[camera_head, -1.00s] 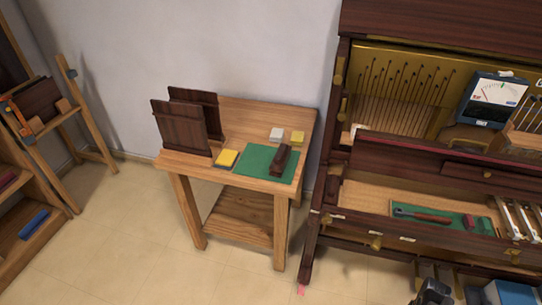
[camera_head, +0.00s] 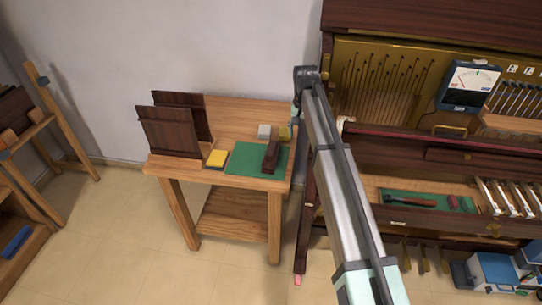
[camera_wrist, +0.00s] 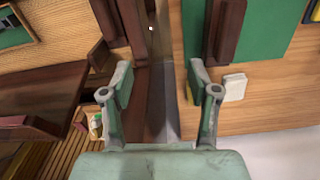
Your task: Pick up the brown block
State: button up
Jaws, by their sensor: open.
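The brown block (camera_head: 271,156) lies on the green mat (camera_head: 243,157) on the wooden side table (camera_head: 240,112). In the wrist view the block (camera_wrist: 225,30) shows at the top, right of centre, on the green mat (camera_wrist: 276,28). My gripper (camera_wrist: 161,80) is open and empty, with its fingers over the gap between table and piano. The block is beyond the right finger, apart from it. In the head view my arm rises right of the table, and the gripper cannot be made out clearly.
A white block (camera_head: 264,131) and a yellow block (camera_head: 285,132) sit behind the brown block. The open piano (camera_head: 420,160) stands close on the right.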

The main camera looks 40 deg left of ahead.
jog(key=s+a+r, duration=0.4)
jog(key=a+r, duration=0.3)
jog(key=a, duration=0.3)
jog(key=p, duration=0.3)
send_over(271, 147)
jog(key=shift+n, duration=0.4)
notch_tip(271, 147, down, 12)
jog(key=shift+r, duration=0.1)
jog(key=shift+d+f+p, duration=0.15)
jog(key=shift+f+p, duration=1.2)
jog(key=shift+f, duration=1.25)
grip_shut()
